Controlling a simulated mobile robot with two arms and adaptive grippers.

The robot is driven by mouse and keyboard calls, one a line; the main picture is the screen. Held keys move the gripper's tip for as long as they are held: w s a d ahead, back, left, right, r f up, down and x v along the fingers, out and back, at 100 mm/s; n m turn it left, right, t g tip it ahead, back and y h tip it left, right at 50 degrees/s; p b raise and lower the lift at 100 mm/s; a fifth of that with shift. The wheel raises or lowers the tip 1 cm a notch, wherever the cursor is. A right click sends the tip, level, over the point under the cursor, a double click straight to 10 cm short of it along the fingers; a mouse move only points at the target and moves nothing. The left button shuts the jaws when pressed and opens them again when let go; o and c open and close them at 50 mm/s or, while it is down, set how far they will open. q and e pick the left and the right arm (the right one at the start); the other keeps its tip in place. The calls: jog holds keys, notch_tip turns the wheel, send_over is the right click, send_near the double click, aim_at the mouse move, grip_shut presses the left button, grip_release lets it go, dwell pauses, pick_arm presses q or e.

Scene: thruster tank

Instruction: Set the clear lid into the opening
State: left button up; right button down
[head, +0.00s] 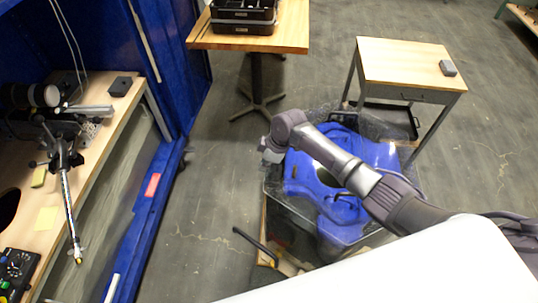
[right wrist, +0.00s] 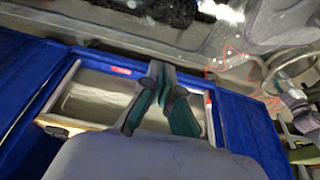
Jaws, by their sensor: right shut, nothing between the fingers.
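The blue tank cover (head: 307,177) sits in a dark, clear-walled tub on the floor. Its dark round opening (head: 329,177) is partly hidden behind my right arm. A faint transparent sheet (head: 384,127) shows at the tub's back right; I cannot tell whether it is the clear lid or part of the tub. My right gripper (head: 270,153) is above the cover's left edge, left of the opening. In the right wrist view its fingertips (right wrist: 158,70) meet, shut and empty. My left gripper is not in view.
A wooden side table (head: 405,65) with a small grey box (head: 448,68) stands behind the tub. Another table (head: 265,35) holds black trays (head: 243,14). A workbench (head: 95,135) in a blue frame is at left. Bare floor (head: 205,220) lies between bench and tub.

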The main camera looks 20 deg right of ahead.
jog(key=v, duration=1.1)
jog(key=shift+m, duration=0.6)
jog(key=s+a+f, duration=0.1)
jog(key=s, duration=0.1)
jog(key=s+a+f, duration=0.1)
jog(key=s, duration=0.1)
jog(key=s+a+f, duration=0.1)
jog(key=s+f, duration=0.1)
jog(key=s, duration=0.1)
jog(key=shift+a, duration=0.15)
jog(key=s+d+r+m+t+h, duration=0.1)
jog(key=s+d+m+h, duration=0.3)
jog(key=s, duration=0.7)
jog(key=s+d+r+m+t+y, duration=0.1)
jog(key=s+d+r+m, duration=0.15)
jog(key=s+m, duration=0.6)
jog(key=s+f+n+g, duration=0.1)
jog(key=s+f, duration=0.1)
jog(key=f, duration=1.2)
jog(key=s+f+n, duration=0.2)
jog(key=f, duration=1.1)
jog(key=s+d+f+g, duration=0.1)
jog(key=s+d+f, duration=0.2)
jog(key=s+f, duration=1.3)
jog(key=shift+s+f, duration=0.35)
jog(key=shift+f, duration=0.05)
